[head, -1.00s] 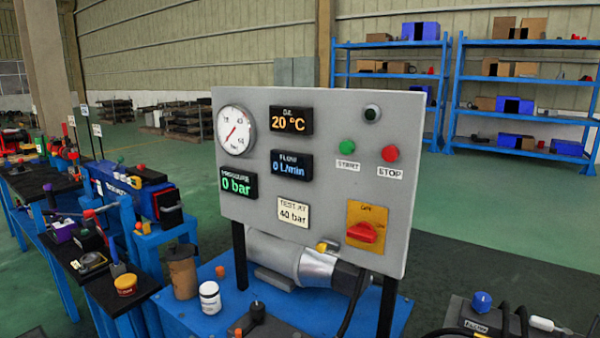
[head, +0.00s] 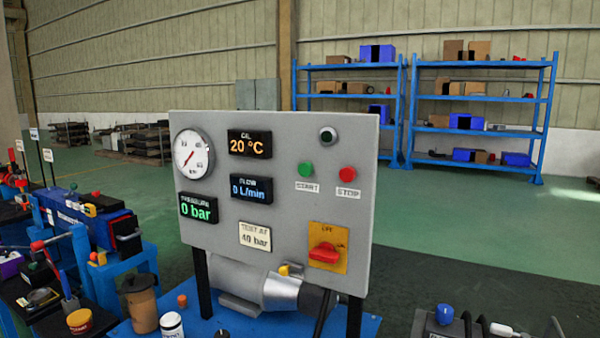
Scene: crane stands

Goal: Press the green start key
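The green start key (head: 305,169) is a round button on the upright grey control panel (head: 290,225), above a white START label. The red stop key (head: 347,174) is to its right, above a STOP label. A dark round lamp (head: 328,134) sits above them. Below is a red rotary switch (head: 325,253) on a yellow plate. A round gauge (head: 193,156) has a red needle. Displays read 20 °C, 0 L/min and 0 bar, and a plate reads 40 bar. Neither of my grippers is in view.
The panel stands on black posts over a blue bench (head: 255,325) with a motor (head: 260,285). A brown canister (head: 140,303) and a white jar (head: 171,325) stand at its left. Blue shelves (head: 480,98) are behind.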

